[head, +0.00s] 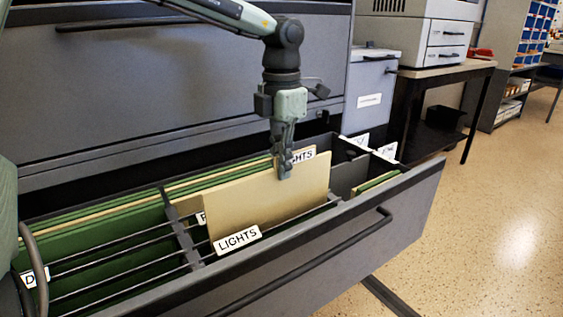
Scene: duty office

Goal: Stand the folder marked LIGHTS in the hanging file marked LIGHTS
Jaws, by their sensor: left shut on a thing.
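The tan folder (255,203) is held upright, slightly tilted, over the front part of the open drawer. A white label reading LIGHTS (238,240) shows at its lower left. My left gripper (285,172) points down and is shut on the folder's top edge, right of its middle. Just behind the gripper, a second white tag (303,156) ends in "HTS"; its first letters are hidden, and the folder hides what is below it. I cannot tell whether the folder's lower edge is inside a file. My right gripper is not in view.
The grey drawer (370,222) has dark rails and dividers across it. Green hanging files (130,225) fill its left part, and more files with white tags stand at the right. The cabinet front (180,90) rises close behind. A printer (430,35) stands on a side table.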

